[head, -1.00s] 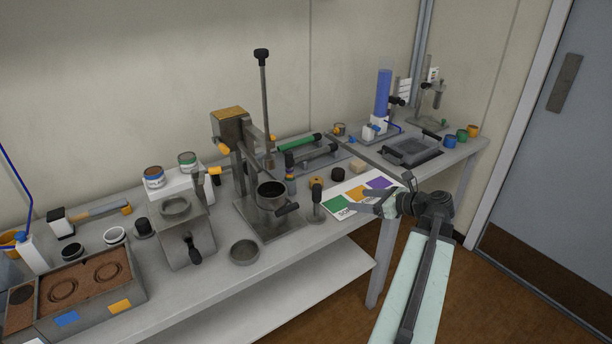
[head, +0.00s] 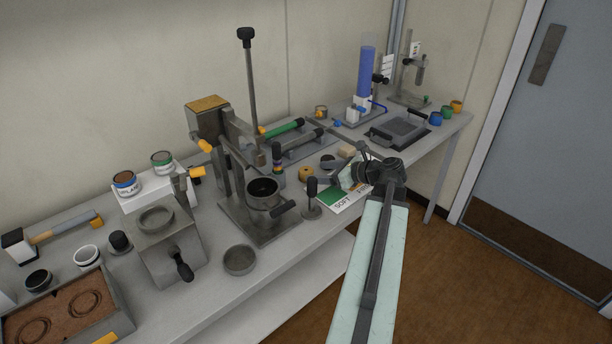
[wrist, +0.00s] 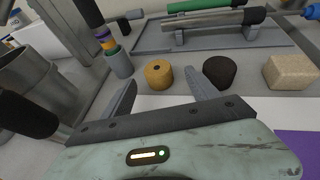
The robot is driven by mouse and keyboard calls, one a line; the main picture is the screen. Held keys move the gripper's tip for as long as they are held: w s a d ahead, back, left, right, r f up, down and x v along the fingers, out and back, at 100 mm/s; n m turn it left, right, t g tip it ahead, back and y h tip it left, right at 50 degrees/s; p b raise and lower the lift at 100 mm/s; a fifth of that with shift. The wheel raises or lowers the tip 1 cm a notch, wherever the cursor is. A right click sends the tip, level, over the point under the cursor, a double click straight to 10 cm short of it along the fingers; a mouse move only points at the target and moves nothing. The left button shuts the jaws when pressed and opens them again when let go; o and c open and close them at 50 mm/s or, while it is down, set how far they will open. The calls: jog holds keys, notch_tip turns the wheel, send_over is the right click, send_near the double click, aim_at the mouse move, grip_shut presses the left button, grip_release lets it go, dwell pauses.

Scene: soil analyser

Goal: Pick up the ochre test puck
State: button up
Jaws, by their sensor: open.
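The ochre test puck (wrist: 158,75) is a short yellow-brown cylinder with a dark centre hole, standing on the bench. In the head view the puck (head: 306,173) is left of my gripper (head: 347,176). In the wrist view my gripper (wrist: 168,90) is open, its fingers apart and pointing toward the puck. The puck shows beyond and between the fingertips, nearer the middle of the gap. Nothing is held. I cannot tell the exact gap between the fingers and the puck.
A dark puck (wrist: 219,71) and a beige block (wrist: 290,72) stand right of the ochre puck. A grey holder with coloured rings (wrist: 119,62) stands to its left, near a metal cylinder (wrist: 35,80). A tray with green and grey rods (wrist: 210,28) lies behind.

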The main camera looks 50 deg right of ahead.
aim_at(312, 173)
jog(key=b+x, duration=0.1)
jog(key=x, duration=0.4)
jog(key=shift+s+a+f+b, duration=0.1)
jog(key=shift+s+a+b, duration=0.05)
jog(key=shift+b, duration=0.25)
jog(key=shift+s, duration=0.1)
jog(key=shift+c, duration=0.3)
grip_shut()
